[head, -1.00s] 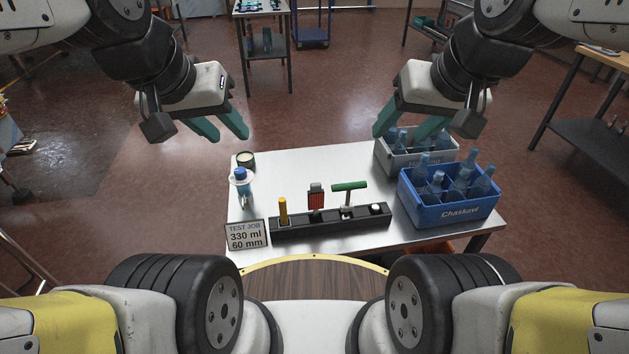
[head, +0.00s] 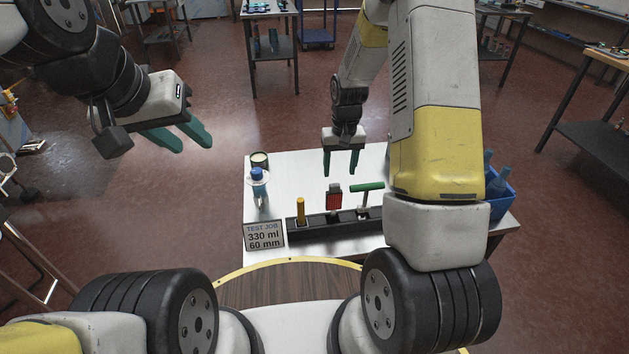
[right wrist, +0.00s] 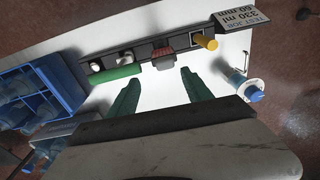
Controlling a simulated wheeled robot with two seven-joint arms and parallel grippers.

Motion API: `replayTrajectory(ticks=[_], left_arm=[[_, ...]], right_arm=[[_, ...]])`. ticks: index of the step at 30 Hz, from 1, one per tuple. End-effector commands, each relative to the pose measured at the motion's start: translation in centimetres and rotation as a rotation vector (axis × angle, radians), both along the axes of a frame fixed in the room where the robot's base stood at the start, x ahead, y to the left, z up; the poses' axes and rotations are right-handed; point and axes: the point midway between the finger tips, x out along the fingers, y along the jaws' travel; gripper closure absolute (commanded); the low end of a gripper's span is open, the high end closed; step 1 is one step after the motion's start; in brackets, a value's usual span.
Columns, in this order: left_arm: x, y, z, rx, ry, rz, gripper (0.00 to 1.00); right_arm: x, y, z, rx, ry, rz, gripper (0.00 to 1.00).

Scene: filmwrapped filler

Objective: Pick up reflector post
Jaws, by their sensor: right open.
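The reflector post, a red panel with a dark cap (head: 334,198), stands upright in the black rack (head: 316,229) on the steel table. It also shows in the right wrist view (right wrist: 163,60), where its foot is hidden. My right gripper (head: 340,171) is open and empty, pointing down above the table just behind the post. In the right wrist view, the post lies ahead of and between the two green fingertips (right wrist: 160,78), apart from them. My left gripper (head: 193,147) is open and empty, left of the table.
The rack also holds a yellow cylinder (head: 300,210) and a green T-handle (head: 367,188). The blue bottle crate (head: 503,203) is partly hidden behind my right arm.

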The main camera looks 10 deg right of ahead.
Motion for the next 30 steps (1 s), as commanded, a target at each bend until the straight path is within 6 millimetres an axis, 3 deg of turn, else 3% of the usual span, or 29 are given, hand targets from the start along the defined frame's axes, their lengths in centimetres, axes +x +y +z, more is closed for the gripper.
replayTrajectory(ticks=[1,6,17,25,30], left_arm=[[0.0,0.0,0.0,0.0,0.0,0.0,0.64],[0.0,0.0,0.0,0.0,0.0,0.0,0.64],[0.0,0.0,0.0,0.0,0.0,0.0,0.64],[0.0,0.0,0.0,0.0,0.0,0.0,0.64],[0.0,0.0,0.0,0.0,0.0,0.0,0.64]], right_arm=[[0.1,-0.1,-2.0,-0.008,0.023,0.002,0.42],[0.5,-0.2,-5.2,-0.02,0.049,0.006,0.42],[0.2,-0.2,-8.8,-0.023,0.057,0.009,0.42],[-0.7,-0.3,-12.6,-0.023,0.057,0.009,0.42],[-0.6,-0.3,-13.6,-0.023,0.055,0.009,0.42]])
